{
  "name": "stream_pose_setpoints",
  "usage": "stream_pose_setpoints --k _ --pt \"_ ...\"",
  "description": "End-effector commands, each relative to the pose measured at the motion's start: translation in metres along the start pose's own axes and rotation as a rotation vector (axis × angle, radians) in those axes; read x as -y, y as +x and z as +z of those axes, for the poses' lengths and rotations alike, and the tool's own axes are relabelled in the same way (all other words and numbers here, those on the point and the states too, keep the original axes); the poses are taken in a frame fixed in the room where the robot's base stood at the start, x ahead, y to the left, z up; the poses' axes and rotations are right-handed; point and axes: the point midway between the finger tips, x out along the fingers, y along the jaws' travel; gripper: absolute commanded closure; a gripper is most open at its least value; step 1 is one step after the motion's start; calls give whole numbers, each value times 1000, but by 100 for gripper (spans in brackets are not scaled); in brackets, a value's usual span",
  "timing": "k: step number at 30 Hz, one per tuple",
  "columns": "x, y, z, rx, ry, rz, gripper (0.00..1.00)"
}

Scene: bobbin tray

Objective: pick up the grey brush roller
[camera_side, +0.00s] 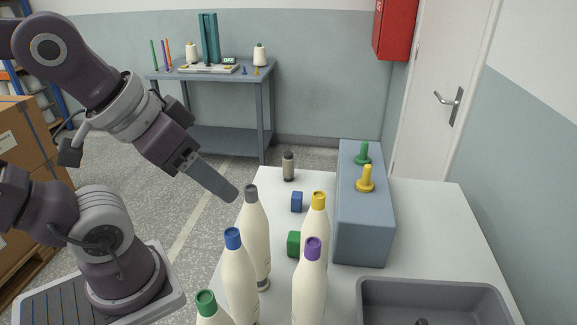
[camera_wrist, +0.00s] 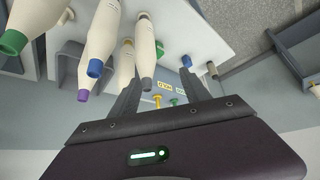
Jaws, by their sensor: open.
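A small upright cylinder (camera_side: 288,166) with a dark grey top and a paler middle stands near the table's far edge in the side view; it looks like the grey brush roller. A small grey cylinder near the table edge in the wrist view (camera_wrist: 212,70) appears to be the same thing. My gripper (camera_side: 232,196) is above the table's left edge, to the left of the roller and apart from it. Its two fingers show spread and empty in the wrist view (camera_wrist: 157,72). The roller lies outside them, to the right.
Tall cream bobbins stand near my gripper, including a grey-topped one (camera_side: 254,230), a blue-topped one (camera_side: 240,280) and a yellow-topped one (camera_side: 317,222). A blue block (camera_side: 297,202), a grey-blue box (camera_side: 362,220) with two pegs and a grey tray (camera_side: 435,288) are farther right.

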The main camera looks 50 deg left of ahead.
Motion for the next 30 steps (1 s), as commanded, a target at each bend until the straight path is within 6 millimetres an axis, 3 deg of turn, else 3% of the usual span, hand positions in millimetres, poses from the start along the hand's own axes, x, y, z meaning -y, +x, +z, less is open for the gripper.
stream_pose_setpoints --k 2,4,8,11,16,18,22,25,30 --pt "-7 -2 -16 -108 -106 -9 45" --pt "2 12 -44 -150 -143 -69 45" --pt "25 39 -76 -138 -98 -148 45" --pt "49 68 -102 -122 -57 -199 45" --pt "106 142 -139 -93 19 -220 45" --pt "135 181 -148 -93 37 -188 45" --pt "176 237 -150 -142 33 -101 45" --pt "193 259 -149 -187 17 -55 45" --pt "199 277 -150 -216 9 -30 45"
